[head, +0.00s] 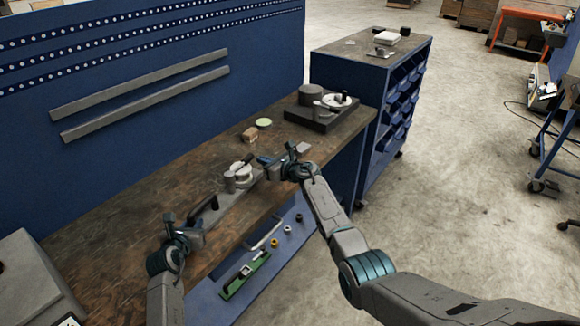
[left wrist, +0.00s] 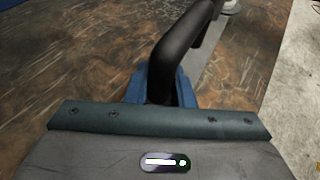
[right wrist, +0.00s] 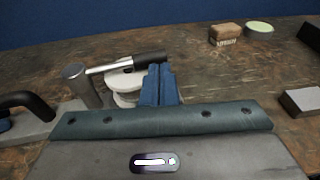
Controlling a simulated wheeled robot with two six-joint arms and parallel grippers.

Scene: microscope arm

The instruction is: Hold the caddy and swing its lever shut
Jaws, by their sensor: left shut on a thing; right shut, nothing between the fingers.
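The caddy is a grey plate (head: 222,196) on the wooden bench. It has a black bar handle (head: 205,208), a grey post (right wrist: 80,83) and a white round part (right wrist: 122,86). Its lever, a silver rod with a black grip (right wrist: 150,60), reaches from the post over the white part in the right wrist view. My left gripper (head: 186,222) is shut on the black handle, which rises between its blue fingers in the left wrist view (left wrist: 175,60). My right gripper (head: 267,161) is shut and empty beside the lever's grip; I cannot tell if they touch. Its blue fingers (right wrist: 158,86) hide part of the white part.
A brown block (head: 249,134) and a pale green disc (head: 263,123) lie behind the caddy. A dark-based fixture (head: 322,121) stands at the bench's far end. A grey box (head: 35,270) is at the near left. Small parts lie on a blue lower shelf (head: 205,300).

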